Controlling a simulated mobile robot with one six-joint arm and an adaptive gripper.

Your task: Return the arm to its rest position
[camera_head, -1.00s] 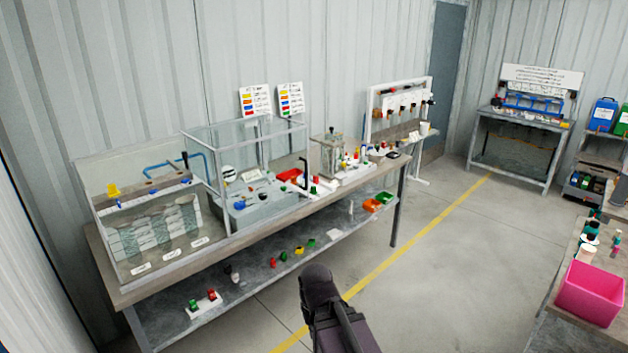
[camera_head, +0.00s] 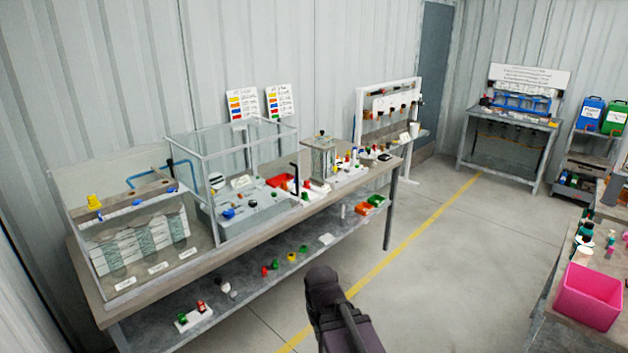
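Part of my dark arm (camera_head: 338,312) rises from the bottom edge of the head view, a little right of the middle. It stands over the grey floor, in front of the long workbench, and overlaps the yellow floor line. Its rounded top end is in view. My gripper and its fingers cannot be made out, so I cannot see whether it holds anything.
A long workbench (camera_head: 92,290) with glass enclosures and small coloured parts runs along the left wall. A pink bin (camera_head: 588,296) sits on a bench at the right. Another bench (camera_head: 508,120) stands at the back. The floor (camera_head: 440,270) between them is clear.

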